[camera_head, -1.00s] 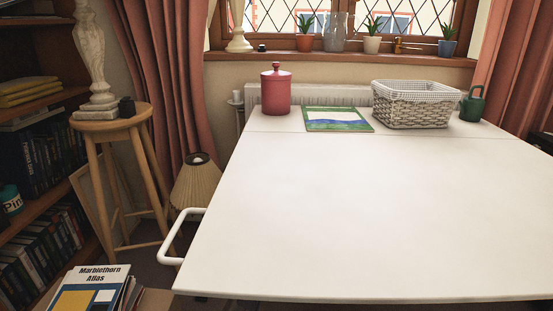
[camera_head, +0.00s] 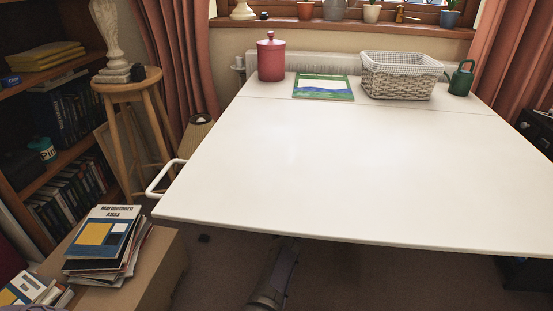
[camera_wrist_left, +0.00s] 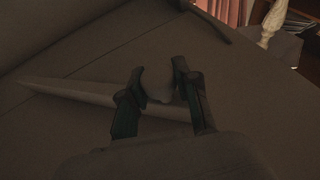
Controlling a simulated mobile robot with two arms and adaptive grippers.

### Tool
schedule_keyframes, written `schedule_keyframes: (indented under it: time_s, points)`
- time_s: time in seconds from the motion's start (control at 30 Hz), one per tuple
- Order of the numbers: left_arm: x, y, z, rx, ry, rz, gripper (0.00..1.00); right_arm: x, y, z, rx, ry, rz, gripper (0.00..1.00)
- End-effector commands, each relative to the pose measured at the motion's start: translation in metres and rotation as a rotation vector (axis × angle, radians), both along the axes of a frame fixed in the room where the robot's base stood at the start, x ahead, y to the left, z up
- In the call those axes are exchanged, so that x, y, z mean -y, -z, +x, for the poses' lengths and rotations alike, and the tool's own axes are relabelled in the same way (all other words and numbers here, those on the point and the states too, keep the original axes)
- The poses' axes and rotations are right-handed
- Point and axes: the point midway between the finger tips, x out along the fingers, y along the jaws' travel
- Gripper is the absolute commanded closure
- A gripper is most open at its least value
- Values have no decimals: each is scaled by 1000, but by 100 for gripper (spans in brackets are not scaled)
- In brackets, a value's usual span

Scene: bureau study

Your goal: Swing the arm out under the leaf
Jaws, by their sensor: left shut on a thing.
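The white leaf (camera_head: 330,190) lies level with the rest of the table top, beyond a thin seam. Its underside (camera_wrist_left: 70,140) fills most of the left wrist view. A long, pale bar, the support arm (camera_wrist_left: 75,90), runs across under it. My left gripper (camera_wrist_left: 158,72) is shut on a small grey knob-like piece (camera_wrist_left: 157,84) at the bar; shadow hides how it joins the bar. In the head view the leaf hides that gripper, and only part of my arm shows below the front edge. My right gripper is in neither view.
A white handle (camera_head: 160,180) juts from the leaf's left edge. A stool (camera_head: 127,78) and stacked books (camera_head: 104,240) are at left.

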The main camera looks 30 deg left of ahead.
Motion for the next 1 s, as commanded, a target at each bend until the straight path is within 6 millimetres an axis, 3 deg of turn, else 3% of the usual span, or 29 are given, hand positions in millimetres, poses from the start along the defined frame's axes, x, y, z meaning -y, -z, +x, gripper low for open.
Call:
schedule_keyframes:
  time_s: [0.27, 0.3, 0.43, 1.0]
  points:
    - [0, -1, 0, 2, -1, 0, 100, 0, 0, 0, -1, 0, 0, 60]
    - [0, -1, 0, 2, -1, 0, 66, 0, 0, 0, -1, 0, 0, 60]
    - [0, -1, 0, 1, 0, 0, 44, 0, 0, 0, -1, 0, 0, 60]
    - [-4, 1, 0, 1, 5, 1, 42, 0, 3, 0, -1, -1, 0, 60]
